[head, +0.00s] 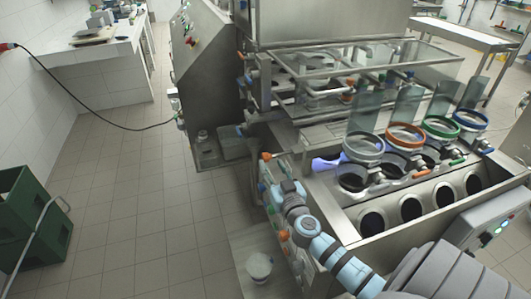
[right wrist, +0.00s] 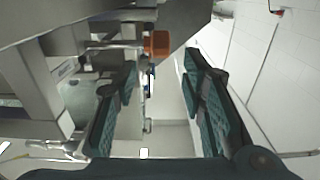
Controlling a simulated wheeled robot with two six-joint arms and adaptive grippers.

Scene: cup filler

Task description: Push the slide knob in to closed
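An orange knob (right wrist: 157,43) on a metal rod shows in the right wrist view, ahead of my right gripper (right wrist: 160,72). It appears beyond the fingertips, toward the left finger. The two dark green fingers are wide apart with nothing between them, and I see no contact with the knob. In the head view an orange knob (head: 266,156) sticks out at the machine's left side, just above the end of my right arm. I cannot tell for sure that it is the same knob. My right fingers are not clear there. My left gripper is not in view.
The filling machine (head: 343,209) has several dark round wells and colored rings on top. Orange and green fittings line its left side close to my right arm. Green crates (head: 30,215) are at far left. The tiled floor between is clear.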

